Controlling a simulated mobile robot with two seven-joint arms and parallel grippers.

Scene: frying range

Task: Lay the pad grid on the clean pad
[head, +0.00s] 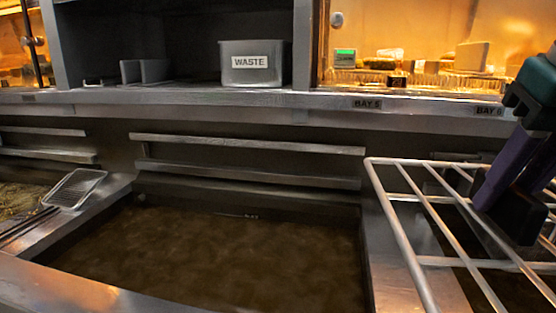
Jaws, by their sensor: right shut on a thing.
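A white wire grid (399,222), which I take to be the pad grid, fills the right side of the head view. It reaches past the right and bottom edges, so part of it is out of sight. My right gripper (505,205), with purple and dark fingers, comes in from the upper right and is shut on the grid. The grid is held over the right-hand well, beside the central vat. I cannot make out a clean pad in this view. My left gripper is not in view.
A vat (230,255) of brown liquid lies in the middle. A small mesh piece (75,188) rests on the divider at left. A grey bin (254,66) marked WASTE stands on the back shelf. A steel ledge (240,103) with bay labels runs across behind.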

